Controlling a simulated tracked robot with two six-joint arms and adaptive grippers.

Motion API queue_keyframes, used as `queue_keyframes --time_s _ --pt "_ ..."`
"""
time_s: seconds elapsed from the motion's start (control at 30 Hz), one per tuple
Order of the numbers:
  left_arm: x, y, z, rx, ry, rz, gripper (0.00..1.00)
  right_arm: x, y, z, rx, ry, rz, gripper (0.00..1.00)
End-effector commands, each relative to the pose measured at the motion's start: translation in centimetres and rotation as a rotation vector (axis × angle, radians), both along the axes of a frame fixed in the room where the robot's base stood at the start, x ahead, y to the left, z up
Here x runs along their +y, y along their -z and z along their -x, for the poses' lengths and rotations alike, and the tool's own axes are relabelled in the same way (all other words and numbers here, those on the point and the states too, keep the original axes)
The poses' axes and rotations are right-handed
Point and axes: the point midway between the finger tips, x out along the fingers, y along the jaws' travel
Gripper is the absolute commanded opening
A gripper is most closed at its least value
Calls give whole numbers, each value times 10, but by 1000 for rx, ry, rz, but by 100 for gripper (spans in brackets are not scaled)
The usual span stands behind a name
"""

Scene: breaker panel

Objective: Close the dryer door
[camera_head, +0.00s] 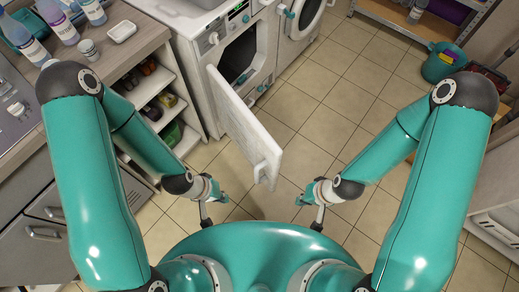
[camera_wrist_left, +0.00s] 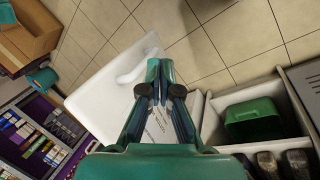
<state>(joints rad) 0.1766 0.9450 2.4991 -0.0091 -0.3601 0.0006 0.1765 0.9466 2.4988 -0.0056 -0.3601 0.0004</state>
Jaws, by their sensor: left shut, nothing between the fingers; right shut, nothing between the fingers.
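The dryer (camera_head: 240,58) stands at the top centre of the head view, with a dark opening in its front. Its white door (camera_head: 245,122) is swung open toward me, with a handle (camera_head: 264,168) at its free end. My left gripper (camera_head: 221,197) is shut and empty, left of the door's free end. In the left wrist view the shut fingertips (camera_wrist_left: 160,70) appear in front of the white door (camera_wrist_left: 95,98), close to its handle (camera_wrist_left: 135,72); I cannot tell if they touch. My right gripper (camera_head: 300,201) is shut and empty, right of the door.
A second white machine (camera_head: 298,22) stands right of the dryer. A counter (camera_head: 125,45) with bottles and open shelves below is at the left. A green bin (camera_wrist_left: 252,118) sits on a shelf. A teal bucket (camera_head: 441,64) stands at the upper right. The tiled floor (camera_head: 335,95) right of the door is clear.

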Motion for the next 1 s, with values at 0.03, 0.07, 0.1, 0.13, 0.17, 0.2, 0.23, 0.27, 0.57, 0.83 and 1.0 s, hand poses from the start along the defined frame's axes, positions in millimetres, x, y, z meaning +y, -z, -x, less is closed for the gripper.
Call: queue_keyframes --time_s 0.03,0.07,0.1,0.13,0.17,0.2,0.23,0.27,0.57,0.83,1.0 --pt "0 2 -3 -13 7 2 0 0 4 0 0 0 0 0" --pt "0 3 -6 -27 17 4 0 0 8 0 0 0 0 0" --pt "0 4 -12 -52 35 9 0 0 14 0 0 0 0 0" --pt "-5 6 -17 -78 55 15 0 0 20 0 0 0 0 0" --pt "-7 7 -24 -112 80 20 0 0 27 0 0 0 0 0" --pt "-8 8 -34 -163 120 28 0 0 38 0 0 0 0 0" --pt "-8 8 -42 -207 156 34 0 0 47 0 0 0 0 0" --pt "-8 8 -50 -256 194 40 0 0 56 0 0 0 0 0" --pt "-16 -18 -104 -757 667 34 0 0 145 0 0 0 0 0" --pt "-22 -34 -107 -926 880 -1 0 0 171 0 0 0 0 0" --pt "-33 -21 -114 -928 887 0 0 0 181 0 0 0 0 0"
